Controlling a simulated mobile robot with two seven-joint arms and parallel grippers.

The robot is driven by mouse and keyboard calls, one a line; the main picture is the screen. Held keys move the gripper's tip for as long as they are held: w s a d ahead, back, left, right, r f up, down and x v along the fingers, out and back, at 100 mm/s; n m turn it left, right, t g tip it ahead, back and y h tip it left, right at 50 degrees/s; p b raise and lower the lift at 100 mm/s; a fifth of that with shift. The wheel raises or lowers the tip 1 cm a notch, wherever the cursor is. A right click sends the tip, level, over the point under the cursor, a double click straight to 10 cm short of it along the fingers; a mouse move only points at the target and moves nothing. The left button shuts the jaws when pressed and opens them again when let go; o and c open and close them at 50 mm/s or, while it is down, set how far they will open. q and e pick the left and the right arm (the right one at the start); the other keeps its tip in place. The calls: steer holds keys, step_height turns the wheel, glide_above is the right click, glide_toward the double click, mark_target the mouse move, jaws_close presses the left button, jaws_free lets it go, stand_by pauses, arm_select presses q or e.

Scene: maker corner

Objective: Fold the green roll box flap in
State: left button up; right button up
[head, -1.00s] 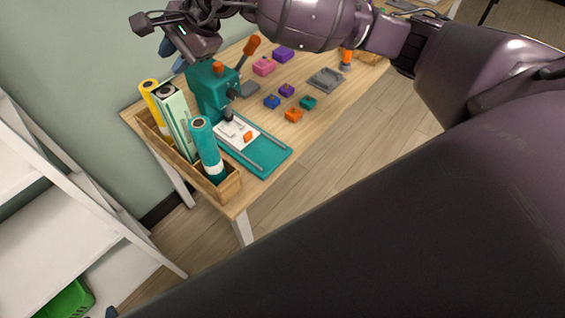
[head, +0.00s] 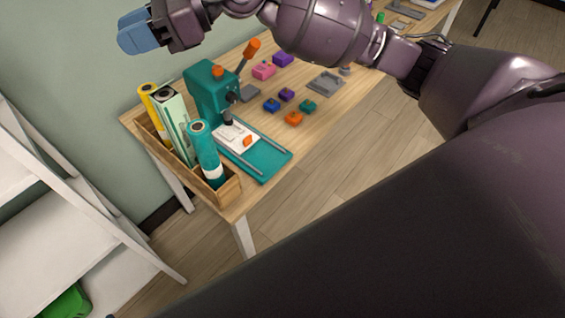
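The green roll box (head: 174,122) is a tall pale green box. It stands tilted in the wooden bin at the table's left end, between a yellow roll and a teal roll. Its upper end shows a dark round roll end; I cannot make out the flap clearly. My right gripper (head: 133,33) is at the upper left, above and apart from the box. Its blue fingertips point left and look close together, and nothing shows between them. Whether they are open or shut is unclear. My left gripper is not in view.
The yellow roll (head: 149,100) and teal roll (head: 206,152) flank the box in the wooden bin (head: 228,191). A teal press (head: 207,92) with an orange-tipped lever stands just right. Small coloured blocks lie farther right. A white shelf (head: 60,205) stands at left.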

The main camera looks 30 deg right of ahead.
steer(key=w+d+f+m+t+h+b, duration=0.15)
steer(key=d+f+m+t, duration=0.35)
steer(key=m, duration=0.7)
steer(key=d+f+m+t+h, duration=0.3)
steer(key=f+m+t, duration=0.25)
steer(key=m, duration=0.65)
steer(key=w+d+f+m+t+h+b, duration=0.15)
steer(key=d+f+m+t, duration=0.35)
steer(key=m, duration=0.7)
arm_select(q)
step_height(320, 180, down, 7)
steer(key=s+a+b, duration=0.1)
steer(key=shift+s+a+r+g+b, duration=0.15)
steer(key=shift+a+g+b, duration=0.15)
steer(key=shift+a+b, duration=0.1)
arm_select(e)
steer(key=s+d+f+m+g+h, duration=0.2)
steer(key=s+f+m+h, duration=0.2)
steer(key=f, duration=0.8)
steer(key=s+d+f+m+g+h, duration=0.2)
steer(key=s+f+m, duration=0.6)
steer(key=f, duration=0.5)
steer(key=shift+s+d+f+h, duration=0.15)
steer(key=shift+s+d+h, duration=0.45)
steer(key=shift+d+h, duration=0.25)
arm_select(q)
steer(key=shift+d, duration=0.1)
